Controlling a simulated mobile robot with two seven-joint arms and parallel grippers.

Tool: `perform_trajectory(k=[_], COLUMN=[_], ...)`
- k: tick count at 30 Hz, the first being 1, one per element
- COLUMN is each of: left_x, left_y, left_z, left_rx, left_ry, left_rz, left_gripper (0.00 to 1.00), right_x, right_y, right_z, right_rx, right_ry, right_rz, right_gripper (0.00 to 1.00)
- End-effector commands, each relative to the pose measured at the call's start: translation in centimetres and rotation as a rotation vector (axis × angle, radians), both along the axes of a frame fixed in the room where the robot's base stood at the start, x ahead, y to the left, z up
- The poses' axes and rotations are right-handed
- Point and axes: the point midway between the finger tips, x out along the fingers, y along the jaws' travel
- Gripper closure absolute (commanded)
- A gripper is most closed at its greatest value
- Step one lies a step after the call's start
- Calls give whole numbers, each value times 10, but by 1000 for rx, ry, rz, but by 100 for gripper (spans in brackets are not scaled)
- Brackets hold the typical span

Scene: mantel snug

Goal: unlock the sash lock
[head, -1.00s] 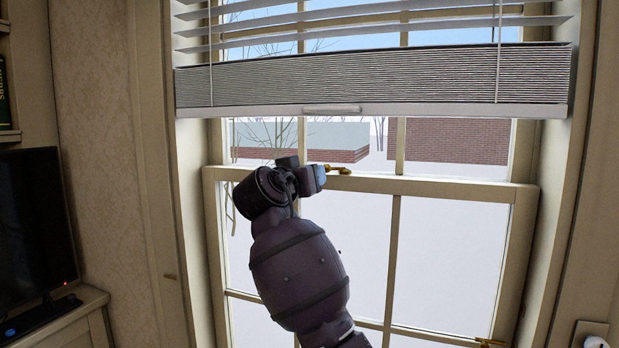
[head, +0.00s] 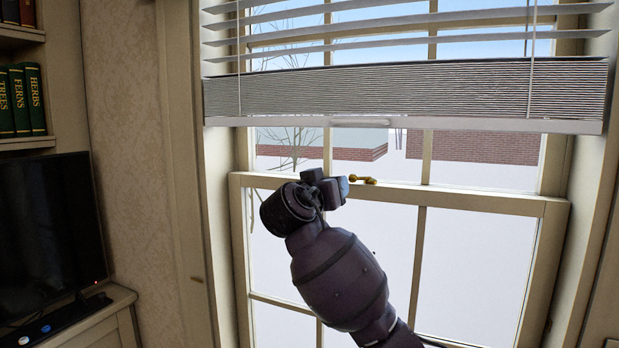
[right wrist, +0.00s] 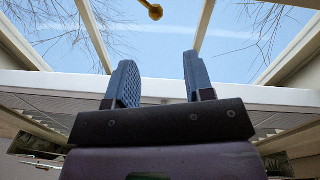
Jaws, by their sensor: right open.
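The brass sash lock (head: 363,180) sits on the meeting rail of the window, right of centre in the head view. In the right wrist view its small gold knob (right wrist: 155,12) shows at the top, ahead of and between the fingers. My right gripper (head: 344,187) is just left of the lock in the head view, and a small gap seems to separate them. In the right wrist view the gripper (right wrist: 158,72) has its two blue pads apart, with nothing between them. My left gripper is not in view.
A raised blind (head: 400,90) hangs above the rail. The window frame's side post (head: 240,230) stands left of my arm. A dark television (head: 50,235) and a bookshelf with green books (head: 35,95) are at the far left. The rail to the right is clear.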

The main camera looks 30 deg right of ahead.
Motion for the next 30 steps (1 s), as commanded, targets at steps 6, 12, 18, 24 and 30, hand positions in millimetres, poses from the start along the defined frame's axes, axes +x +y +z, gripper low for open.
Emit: perform_trajectory(k=[6, 12, 18, 24, 30], left_x=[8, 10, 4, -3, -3], left_y=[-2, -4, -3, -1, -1], left_z=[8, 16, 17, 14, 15], left_rx=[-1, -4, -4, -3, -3], left_ry=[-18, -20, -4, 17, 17], left_rz=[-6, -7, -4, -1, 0], left_gripper=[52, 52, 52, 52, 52], right_x=[5, 24, 43, 57, 62], right_y=[-11, -37, -64, -82, -88], right_z=[-3, -2, -2, -2, -3], right_rx=[24, 22, 23, 24, 25], right_ry=[7, 7, 8, 7, 4], right_rz=[-14, -15, -13, -12, -10], right_gripper=[52, 52, 52, 52, 52])
